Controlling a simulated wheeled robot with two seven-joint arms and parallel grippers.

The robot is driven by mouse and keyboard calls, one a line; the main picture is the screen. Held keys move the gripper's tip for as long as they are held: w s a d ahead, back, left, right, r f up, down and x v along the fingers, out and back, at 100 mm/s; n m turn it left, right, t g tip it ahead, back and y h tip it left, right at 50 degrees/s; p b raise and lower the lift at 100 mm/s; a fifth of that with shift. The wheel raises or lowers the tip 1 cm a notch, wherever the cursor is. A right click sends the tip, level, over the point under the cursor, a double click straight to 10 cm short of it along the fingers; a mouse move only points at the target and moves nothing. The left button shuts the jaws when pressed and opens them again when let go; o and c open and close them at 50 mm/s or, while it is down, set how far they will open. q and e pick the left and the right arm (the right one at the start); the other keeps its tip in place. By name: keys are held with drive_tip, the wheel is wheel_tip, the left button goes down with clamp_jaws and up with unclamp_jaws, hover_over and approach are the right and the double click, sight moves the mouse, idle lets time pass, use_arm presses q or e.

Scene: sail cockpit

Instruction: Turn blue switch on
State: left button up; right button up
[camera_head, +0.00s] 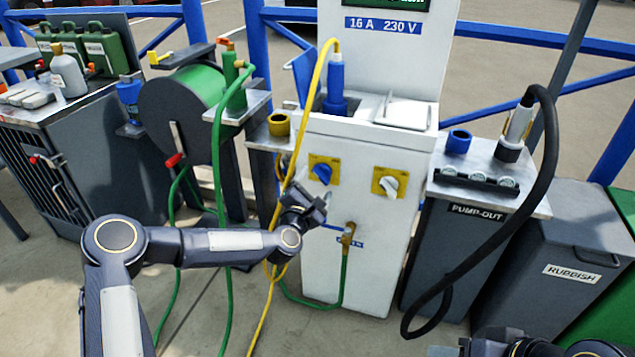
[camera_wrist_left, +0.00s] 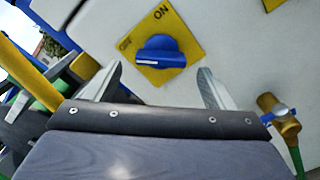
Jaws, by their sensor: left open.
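The blue switch (camera_head: 321,173) is a rotary knob on a yellow plate (camera_head: 311,163) on the front of the white power pedestal (camera_head: 352,240). In the left wrist view the knob (camera_wrist_left: 161,52) lies nearly level, one end toward the OFF corner of the plate; ON is printed at the upper corner. My left gripper (camera_head: 322,198) is open in front of the pedestal, just below the knob in the head view. In the left wrist view its fingers (camera_wrist_left: 160,76) stand either side of the knob, apart from it.
A white switch (camera_head: 390,184) on a second yellow plate sits to the right. A brass tap (camera_head: 348,232) with a green hose is below. A yellow cable (camera_head: 283,200) hangs left of the blue switch. The pump-out cabinet (camera_head: 470,250) with black hose stands right.

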sight(319, 179)
use_arm(q)
drive_tip(key=shift+x, duration=2.05)
drive_tip(key=c, duration=1)
